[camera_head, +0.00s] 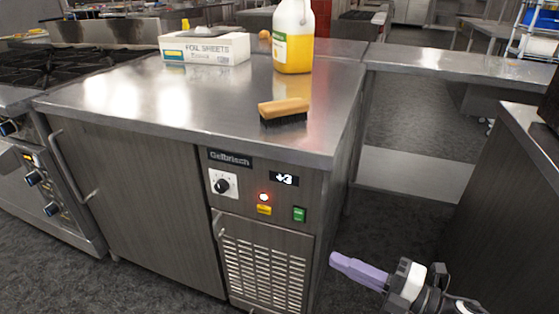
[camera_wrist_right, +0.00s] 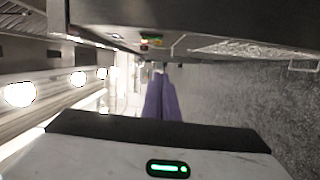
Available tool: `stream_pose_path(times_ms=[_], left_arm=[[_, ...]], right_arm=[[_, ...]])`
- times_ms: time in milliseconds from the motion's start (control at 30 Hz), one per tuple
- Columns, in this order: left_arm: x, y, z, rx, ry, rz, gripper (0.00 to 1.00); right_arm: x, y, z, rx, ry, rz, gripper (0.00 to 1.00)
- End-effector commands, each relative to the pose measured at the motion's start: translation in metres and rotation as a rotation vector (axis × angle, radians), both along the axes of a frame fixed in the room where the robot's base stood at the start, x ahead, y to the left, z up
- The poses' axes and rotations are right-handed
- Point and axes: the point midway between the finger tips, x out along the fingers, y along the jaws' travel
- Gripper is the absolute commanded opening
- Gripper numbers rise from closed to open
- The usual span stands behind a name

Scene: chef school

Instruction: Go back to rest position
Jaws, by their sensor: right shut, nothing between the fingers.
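My right gripper (camera_head: 345,262) is at the lower right in the head view, in front of and below the counter's right corner. Its purple fingers are shut with nothing between them, and they point left. In the right wrist view its fingers (camera_wrist_right: 160,98) lie side by side, pressed together. My left gripper is not in view. The steel refrigerated counter (camera_head: 150,113) stands ahead, and the right gripper appears apart from it.
On the counter are a wooden brush (camera_head: 284,110), a yellow jug (camera_head: 293,40) and a foil sheets box (camera_head: 205,47). A stove (camera_head: 60,65) stands left. A steel table (camera_head: 455,66) is behind right, and another steel unit (camera_head: 500,185) is at right. Dark floor lies between.

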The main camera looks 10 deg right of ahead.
Motion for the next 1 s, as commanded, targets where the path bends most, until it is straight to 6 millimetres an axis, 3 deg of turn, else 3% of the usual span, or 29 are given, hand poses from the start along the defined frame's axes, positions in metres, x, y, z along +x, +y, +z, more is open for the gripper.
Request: stream_pose_path(times_ms=[133,267,367,500,600,733,1000], left_arm=[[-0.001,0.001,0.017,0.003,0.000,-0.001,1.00],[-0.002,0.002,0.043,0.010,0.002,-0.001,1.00],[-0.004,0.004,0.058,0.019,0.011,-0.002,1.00],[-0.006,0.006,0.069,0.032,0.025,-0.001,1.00],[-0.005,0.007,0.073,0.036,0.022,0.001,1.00],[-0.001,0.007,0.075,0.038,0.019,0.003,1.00],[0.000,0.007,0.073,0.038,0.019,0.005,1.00]], right_arm=[[-0.001,0.003,0.006,0.130,0.094,-0.107,0.00],[-0.014,0.003,-0.004,0.414,0.353,-0.360,0.00],[-0.044,0.008,-0.031,0.654,0.633,-0.580,0.00],[-0.105,0.037,-0.069,0.909,1.013,-0.824,0.00],[-0.138,0.057,-0.084,1.002,1.188,-0.918,0.00],[-0.159,0.072,-0.092,1.054,1.298,-0.969,0.00],[-0.161,0.074,-0.095,1.057,1.313,-0.975,0.00]])
